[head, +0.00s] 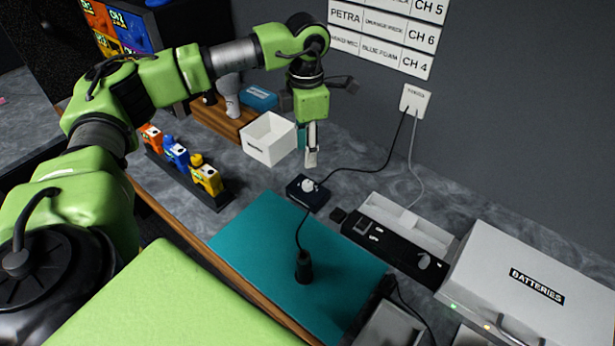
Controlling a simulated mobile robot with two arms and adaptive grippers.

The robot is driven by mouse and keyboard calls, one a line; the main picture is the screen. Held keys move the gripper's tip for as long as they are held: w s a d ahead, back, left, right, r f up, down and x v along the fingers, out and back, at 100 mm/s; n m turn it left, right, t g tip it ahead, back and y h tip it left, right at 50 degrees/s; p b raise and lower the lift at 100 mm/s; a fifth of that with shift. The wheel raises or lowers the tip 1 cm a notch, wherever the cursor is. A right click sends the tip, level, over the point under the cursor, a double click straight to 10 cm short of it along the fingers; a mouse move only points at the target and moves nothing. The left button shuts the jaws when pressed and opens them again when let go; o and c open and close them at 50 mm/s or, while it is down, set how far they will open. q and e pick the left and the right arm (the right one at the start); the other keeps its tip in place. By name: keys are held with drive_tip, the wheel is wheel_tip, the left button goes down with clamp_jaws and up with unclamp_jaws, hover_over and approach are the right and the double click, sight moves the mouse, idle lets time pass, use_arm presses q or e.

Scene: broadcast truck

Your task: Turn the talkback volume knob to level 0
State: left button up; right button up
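A small dark box (302,197) with a pale round knob (308,185) on top sits on the counter at the back edge of the teal mat. I take this for the talkback volume knob; its level marks are too small to read. My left gripper (311,160) hangs pointing down just behind and above the knob, apart from it as far as I can see. Its fingers overlap in this view, so their spacing is unclear, and nothing shows held between them. My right gripper is out of view.
A white open box (269,139) stands left of the gripper. Coloured packs (176,153) stand in a dark rack at left. Black cables cross beside the knob box. A black panel (390,243) and a grey BATTERIES case (530,270) lie right. The teal mat (260,235) is mostly clear.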

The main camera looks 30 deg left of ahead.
sight(307, 183)
use_arm(q)
wheel_tip(307, 183, down, 10)
drive_tip(key=shift+r+p, duration=0.2)
drive_tip(key=shift+p, duration=0.95)
drive_tip(key=shift+f, duration=0.6)
clamp_jaws()
